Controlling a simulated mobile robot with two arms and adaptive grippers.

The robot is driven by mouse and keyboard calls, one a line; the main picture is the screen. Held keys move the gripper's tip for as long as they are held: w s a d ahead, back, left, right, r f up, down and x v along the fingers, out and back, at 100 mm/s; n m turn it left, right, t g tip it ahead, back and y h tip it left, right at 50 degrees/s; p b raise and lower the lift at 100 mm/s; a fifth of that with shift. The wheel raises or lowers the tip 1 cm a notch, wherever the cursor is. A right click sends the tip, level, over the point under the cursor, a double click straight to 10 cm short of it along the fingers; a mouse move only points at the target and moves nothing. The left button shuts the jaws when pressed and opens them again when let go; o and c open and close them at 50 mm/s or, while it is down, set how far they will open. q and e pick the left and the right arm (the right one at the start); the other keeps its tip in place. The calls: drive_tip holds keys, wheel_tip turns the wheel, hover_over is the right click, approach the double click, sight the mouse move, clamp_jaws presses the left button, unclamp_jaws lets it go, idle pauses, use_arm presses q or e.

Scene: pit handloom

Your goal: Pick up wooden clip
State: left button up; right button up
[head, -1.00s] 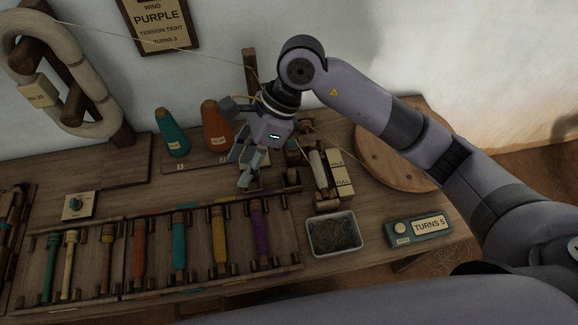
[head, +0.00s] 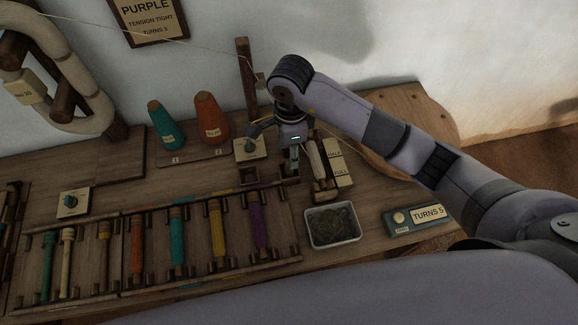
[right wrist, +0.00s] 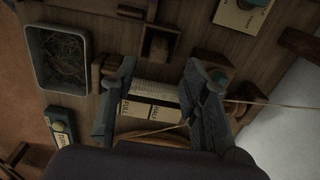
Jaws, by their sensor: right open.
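My right gripper (head: 294,168) points down over the small wooden winder at the back right of the bench. It is open and empty. In the right wrist view its two fingers (right wrist: 160,70) stand apart on either side of a pale wound bobbin (right wrist: 155,93). That bobbin (head: 315,160) shows just right of the gripper in the head view. I cannot tell for certain which wooden piece is the clip. A small wooden block with a hollow (right wrist: 158,44) lies beyond the fingertips, and it also shows in the head view (head: 249,175). My left gripper is not in view.
Label cards (head: 337,162) stand right of the bobbin. A white tray of thread scraps (head: 333,225) and a TURNS 5 box (head: 417,219) are in front. A post (head: 246,78) carries a thread behind. Teal (head: 166,127) and orange (head: 211,118) cones stand left.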

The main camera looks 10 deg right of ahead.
sight(289, 169)
drive_tip(key=shift+s+a+f+p, duration=0.1)
drive_tip(key=shift+f+p, duration=0.1)
drive_tip(key=shift+f, duration=1.3)
drive_tip(key=shift+a+f+p, duration=0.1)
drive_tip(key=shift+f+p, duration=0.05)
drive_tip(key=shift+f, duration=1.35)
drive_tip(key=shift+c, duration=0.3)
drive_tip(key=c, duration=0.9)
drive_tip(key=shift+r, duration=0.1)
